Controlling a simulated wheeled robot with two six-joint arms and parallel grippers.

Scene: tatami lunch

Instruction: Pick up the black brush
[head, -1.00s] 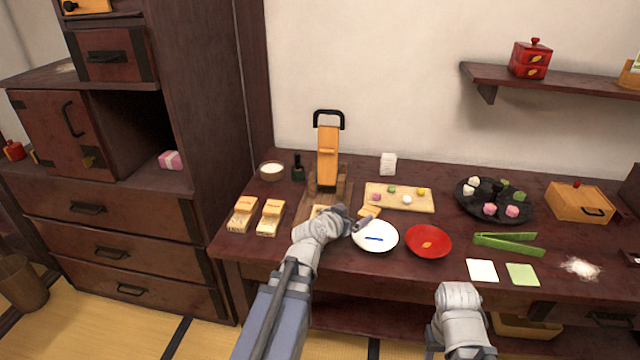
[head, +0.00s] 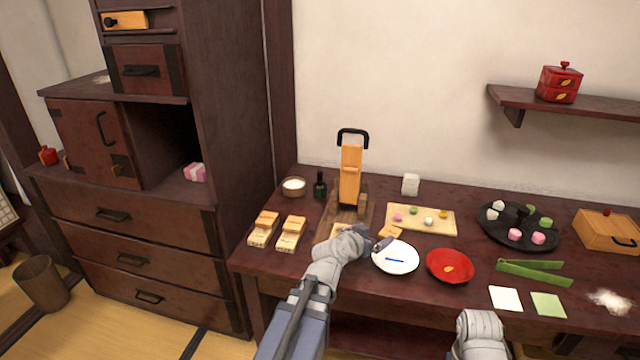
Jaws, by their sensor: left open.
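I cannot pick out a black brush with certainty. A small dark upright object (head: 320,186) stands on the table beside the white-filled bowl; it may be a bottle or a brush. My left gripper (head: 383,244) is open over the table, at the upper left edge of the white plate (head: 396,268). It is right of and nearer than the dark object, and well apart from it. A thin blue mark or stick (head: 395,259) shows on the plate. Only part of my right arm shows at the bottom edge; its fingers are not in view.
An upright wooden tool with a black handle (head: 350,175) stands just right of the dark object. The bowl (head: 293,188) is left of it.

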